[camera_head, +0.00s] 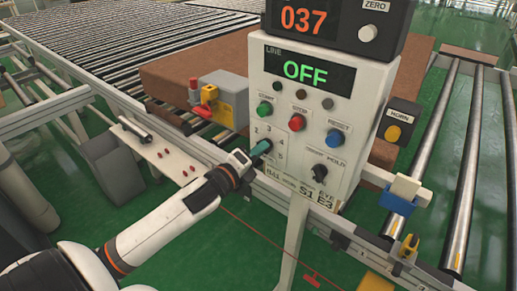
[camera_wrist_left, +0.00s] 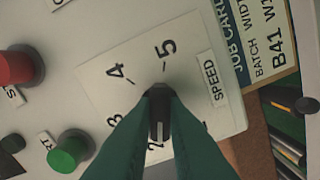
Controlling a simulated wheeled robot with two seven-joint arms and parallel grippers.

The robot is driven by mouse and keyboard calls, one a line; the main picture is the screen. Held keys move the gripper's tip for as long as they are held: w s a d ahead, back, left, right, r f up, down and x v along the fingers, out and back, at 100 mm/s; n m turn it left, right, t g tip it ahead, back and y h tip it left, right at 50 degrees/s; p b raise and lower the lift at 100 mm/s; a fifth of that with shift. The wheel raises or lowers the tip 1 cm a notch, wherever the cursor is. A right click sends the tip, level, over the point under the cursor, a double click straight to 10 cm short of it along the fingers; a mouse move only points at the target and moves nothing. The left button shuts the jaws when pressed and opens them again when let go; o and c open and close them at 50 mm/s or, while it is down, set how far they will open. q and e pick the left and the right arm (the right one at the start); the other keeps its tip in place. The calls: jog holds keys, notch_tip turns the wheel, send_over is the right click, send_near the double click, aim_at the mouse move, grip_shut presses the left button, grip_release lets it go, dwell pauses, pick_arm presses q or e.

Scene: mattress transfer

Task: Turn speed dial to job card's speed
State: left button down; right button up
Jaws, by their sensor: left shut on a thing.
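The speed dial (camera_wrist_left: 159,100) is a dark knob on a pale plate marked with several numbers, including 3, 4 and 5, and a SPEED label (camera_wrist_left: 212,92). My left gripper (camera_head: 259,149) is shut on it at the panel's lower left; its teal fingers (camera_wrist_left: 158,122) cover part of the knob and scale. I cannot tell which number the dial points to. The job card (camera_wrist_left: 262,40) is partly cut off in the wrist view and shows B41. In the head view, large S1 E3 lettering (camera_head: 317,194) shows along the panel's lower edge. My right gripper is not in view.
The control box (camera_head: 349,140) has a green START button (camera_head: 264,109), red STOP button (camera_head: 297,122) and blue RESET button (camera_head: 333,137) close above the dial. Its display (camera_head: 306,71) reads OFF; the display above (camera_head: 303,20) reads 037. Roller conveyors (camera_head: 110,45) lie behind.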

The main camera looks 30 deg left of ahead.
pick_arm(q)
jog(key=shift+n+p, duration=3.05)
jog(key=shift+n, duration=2.25)
jog(key=c, duration=1.4)
grip_release()
jog(key=shift+c, duration=0.2)
